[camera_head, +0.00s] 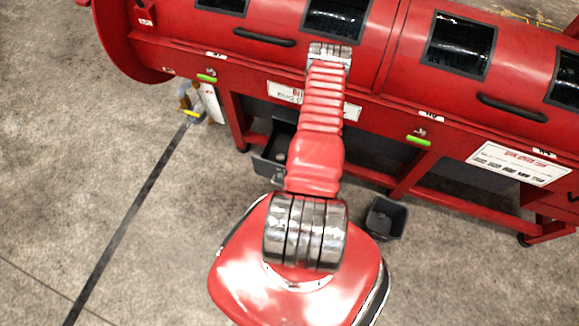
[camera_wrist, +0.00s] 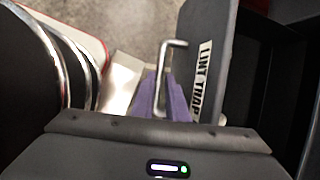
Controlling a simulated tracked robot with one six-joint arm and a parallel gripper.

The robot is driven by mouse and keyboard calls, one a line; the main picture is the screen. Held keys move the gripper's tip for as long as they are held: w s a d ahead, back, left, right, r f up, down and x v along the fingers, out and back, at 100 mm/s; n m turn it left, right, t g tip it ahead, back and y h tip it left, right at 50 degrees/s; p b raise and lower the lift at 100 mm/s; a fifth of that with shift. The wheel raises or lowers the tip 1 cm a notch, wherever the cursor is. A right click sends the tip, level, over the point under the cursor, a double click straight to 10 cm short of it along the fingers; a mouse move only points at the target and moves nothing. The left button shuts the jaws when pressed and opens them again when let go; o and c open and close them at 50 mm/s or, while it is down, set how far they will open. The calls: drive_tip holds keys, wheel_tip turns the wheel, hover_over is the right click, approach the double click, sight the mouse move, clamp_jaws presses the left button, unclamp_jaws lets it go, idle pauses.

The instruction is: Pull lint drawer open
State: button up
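The lint drawer is a dark grey box (camera_head: 268,163) under the red drum machine, standing out from its front with part of its inside showing. In the wrist view its front panel (camera_wrist: 215,62) carries a white "LINT TRAP" label (camera_wrist: 202,68) and a bent metal bar handle (camera_wrist: 161,72). My gripper (camera_wrist: 162,103) has purple fingers on either side of the handle's lower part, with hardly any gap, and looks shut on it. The dark drawer interior shows right of the panel. In the head view my arm hides the gripper and part of the drawer.
The red machine (camera_head: 385,95) spans the top, with legs and a lower rail. A small dark bin (camera_head: 386,218) stands on the floor right of my arm. A white and yellow item (camera_head: 200,104) is by the left leg. The floor at left is clear.

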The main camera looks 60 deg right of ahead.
drive_tip(key=o, duration=0.4)
drive_tip(key=shift+s, duration=0.1)
drive_tip(key=v, duration=1.3)
drive_tip(key=shift+s+r, duration=0.1)
drive_tip(key=shift+r, duration=0.2)
idle(0.5)
